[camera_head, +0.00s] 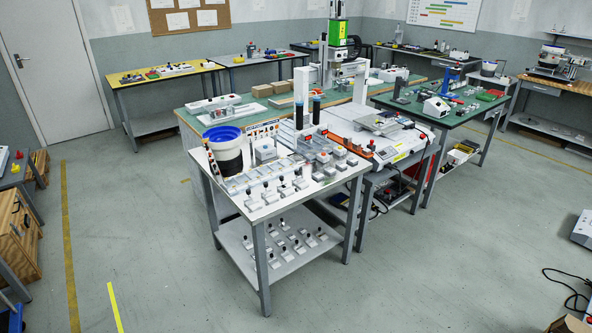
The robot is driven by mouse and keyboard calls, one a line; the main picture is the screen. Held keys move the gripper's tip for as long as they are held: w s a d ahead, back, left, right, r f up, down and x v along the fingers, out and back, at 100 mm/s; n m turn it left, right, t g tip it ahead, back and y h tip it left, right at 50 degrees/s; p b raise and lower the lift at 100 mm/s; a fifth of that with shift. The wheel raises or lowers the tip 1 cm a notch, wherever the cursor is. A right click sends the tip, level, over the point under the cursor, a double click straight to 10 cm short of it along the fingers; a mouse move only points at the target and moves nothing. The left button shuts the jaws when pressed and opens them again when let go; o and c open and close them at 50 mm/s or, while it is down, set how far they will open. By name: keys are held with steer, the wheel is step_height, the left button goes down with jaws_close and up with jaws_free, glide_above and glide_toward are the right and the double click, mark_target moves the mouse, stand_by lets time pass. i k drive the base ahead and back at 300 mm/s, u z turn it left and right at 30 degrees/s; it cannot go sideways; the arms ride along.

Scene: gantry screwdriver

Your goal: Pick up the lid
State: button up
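I cannot pick out the lid for sure; the parts on the white table (262,208) are too small at this distance. Several small pale blocks (300,182) with dark knobs stand along its front edge. Pale grey boxy parts (322,158) sit at its right side. My gripper is not in view, so whether it holds anything does not show.
A bowl with a blue rim (222,134) stands at the table's back left. The green-and-white gantry screwdriver (338,32) rises behind. A lower shelf (240,243) holds more knobbed parts. Open floor (420,260) lies in front and right. A cable (568,290) lies at far right.

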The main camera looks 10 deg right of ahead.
mark_target(317, 176)
steer(key=u, duration=0.5)
steer(key=i, duration=1.15)
steer(key=u, duration=0.3)
